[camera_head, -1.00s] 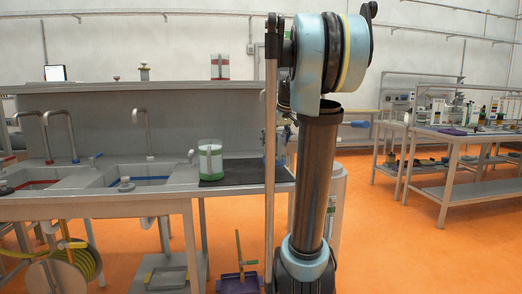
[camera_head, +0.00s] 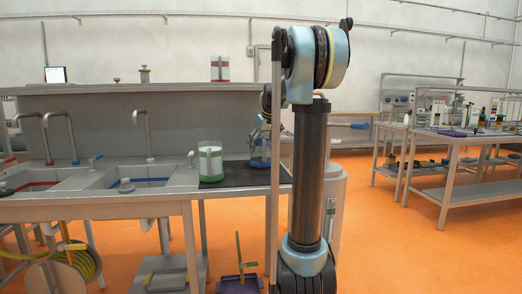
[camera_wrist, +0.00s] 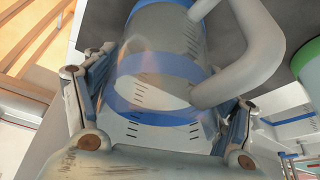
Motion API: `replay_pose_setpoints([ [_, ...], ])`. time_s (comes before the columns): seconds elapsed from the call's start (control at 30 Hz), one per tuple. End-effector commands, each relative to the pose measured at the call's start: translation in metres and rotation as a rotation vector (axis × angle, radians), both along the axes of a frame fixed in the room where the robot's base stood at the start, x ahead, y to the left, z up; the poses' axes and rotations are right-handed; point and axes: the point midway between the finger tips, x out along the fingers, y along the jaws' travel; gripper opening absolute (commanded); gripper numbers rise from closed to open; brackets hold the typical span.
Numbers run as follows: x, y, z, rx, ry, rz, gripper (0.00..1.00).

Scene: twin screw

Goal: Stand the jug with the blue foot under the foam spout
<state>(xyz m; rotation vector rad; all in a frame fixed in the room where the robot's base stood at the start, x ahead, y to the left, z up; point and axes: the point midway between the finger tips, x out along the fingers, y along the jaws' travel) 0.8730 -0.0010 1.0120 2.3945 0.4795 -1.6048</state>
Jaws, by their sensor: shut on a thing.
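The jug with the blue foot is clear, with blue bands, dark marks and a thick grey handle; it fills the middle of the wrist view (camera_wrist: 165,70). My gripper (camera_wrist: 160,105) is shut on it, with a finger on each side of its body. In the head view the jug (camera_head: 260,156) shows only partly beside my arm, over the dark mat at the right end of the counter. I cannot tell whether it touches the mat. The foam spout cannot be made out for certain.
A jug with a green foot (camera_head: 210,163) stands on the dark mat (camera_head: 236,179), left of my gripper. A red-banded jug (camera_head: 219,68) stands on the upper shelf. Sinks with tall taps (camera_head: 147,132) lie further left. A side bench (camera_head: 465,137) is at right.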

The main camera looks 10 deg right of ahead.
Motion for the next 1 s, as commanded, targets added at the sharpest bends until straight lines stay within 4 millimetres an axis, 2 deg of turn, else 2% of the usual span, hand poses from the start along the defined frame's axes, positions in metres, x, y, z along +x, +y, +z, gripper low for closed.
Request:
replay_pose_setpoints([
  [0.1, 0.0, -0.0003, -0.0077, 0.0, 0.0, 0.0, 0.4],
  [0.37, 0.0001, -0.0013, -0.0086, 0.0, 0.0, -0.001, 0.4],
  [0.4, 0.0001, -0.0014, -0.0085, -0.001, 0.0, -0.001, 0.83],
  [0.47, 0.0, -0.0015, -0.0084, -0.001, 0.0, -0.001, 0.96],
  [0.87, -0.0001, -0.0019, -0.008, 0.0, 0.0, -0.002, 0.96],
  [1.0, -0.0021, -0.0028, -0.0018, 0.0, 0.0, -0.002, 0.96],
])
